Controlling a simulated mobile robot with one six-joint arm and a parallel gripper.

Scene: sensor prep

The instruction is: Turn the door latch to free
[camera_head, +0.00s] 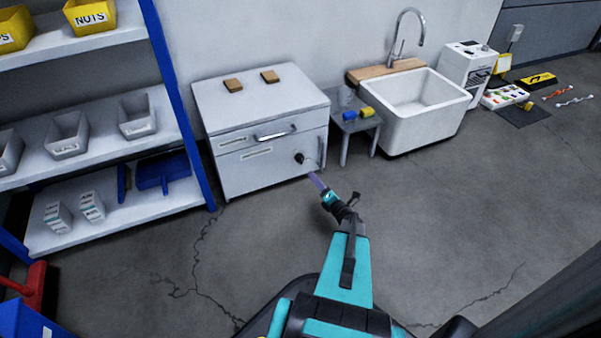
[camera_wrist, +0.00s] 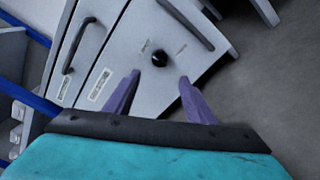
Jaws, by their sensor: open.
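The door latch is a small black knob (camera_head: 299,158) low on the right of the white cabinet (camera_head: 262,178) front. It also shows in the wrist view as a black knob (camera_wrist: 159,58), with small unreadable markings beside it. My gripper (camera_head: 316,180) is just in front of the cabinet, below and right of the knob in the head view. In the wrist view my gripper (camera_wrist: 160,82) has its two purple fingers apart and empty. The knob is beyond the fingertips, between their lines, and appears untouched. A vertical grey handle (camera_head: 322,152) is right of the knob.
A drawer with a horizontal handle (camera_head: 275,134) is above the door. A blue-posted shelf (camera_head: 165,80) stands left. A small grey table (camera_head: 357,125) and a white sink (camera_head: 425,112) stand right. The floor (camera_head: 450,220) at right is clear.

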